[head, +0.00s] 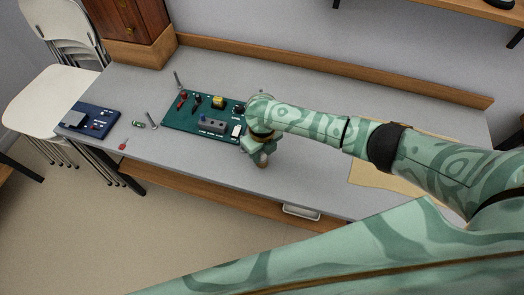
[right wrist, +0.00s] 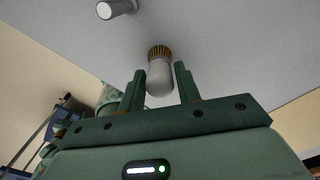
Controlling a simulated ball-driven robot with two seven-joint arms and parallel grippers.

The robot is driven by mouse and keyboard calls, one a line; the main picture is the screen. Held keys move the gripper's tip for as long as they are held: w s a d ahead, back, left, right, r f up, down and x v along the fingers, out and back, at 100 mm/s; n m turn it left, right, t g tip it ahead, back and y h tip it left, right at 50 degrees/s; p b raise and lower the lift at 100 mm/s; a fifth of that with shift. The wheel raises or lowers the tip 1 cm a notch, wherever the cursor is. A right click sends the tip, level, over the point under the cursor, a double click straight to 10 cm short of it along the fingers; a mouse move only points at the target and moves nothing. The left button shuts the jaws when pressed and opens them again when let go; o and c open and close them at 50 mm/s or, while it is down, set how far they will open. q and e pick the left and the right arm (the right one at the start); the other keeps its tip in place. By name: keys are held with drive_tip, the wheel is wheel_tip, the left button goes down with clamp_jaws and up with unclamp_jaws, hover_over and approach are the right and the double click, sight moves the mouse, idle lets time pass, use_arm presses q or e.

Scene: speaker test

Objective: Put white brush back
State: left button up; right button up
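The white brush (right wrist: 160,78) has a rounded pale handle and brown-gold bristles. In the right wrist view it sits between the two green fingers of my right gripper (right wrist: 161,88), which are close on both sides of the handle. The bristles point away from the wrist. In the head view my right gripper (head: 258,150) is over the front part of the grey table, just right of the green board (head: 172,122). A small tan tip shows below the fingers there; most of the brush is hidden. My left gripper is not in view.
A blue board (head: 98,116) lies on the table's left end. A small green item (head: 138,125), a red-ended tool (head: 123,146) and a grey stick (head: 151,120) lie between the boards. A tan mat (head: 365,174) is partly under my right arm. A grey cylinder (right wrist: 116,9) stands near the brush.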

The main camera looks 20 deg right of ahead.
drive_tip(key=shift+o, duration=0.9)
drive_tip(key=shift+r, duration=0.1)
drive_tip(key=shift+r, duration=0.4)
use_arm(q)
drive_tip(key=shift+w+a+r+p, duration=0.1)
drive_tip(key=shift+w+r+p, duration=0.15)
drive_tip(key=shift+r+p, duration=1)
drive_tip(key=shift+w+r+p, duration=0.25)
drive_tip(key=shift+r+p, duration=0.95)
use_arm(e)
wheel_tip(320, 180, up, 11)
drive_tip(key=shift+r, duration=0.15)
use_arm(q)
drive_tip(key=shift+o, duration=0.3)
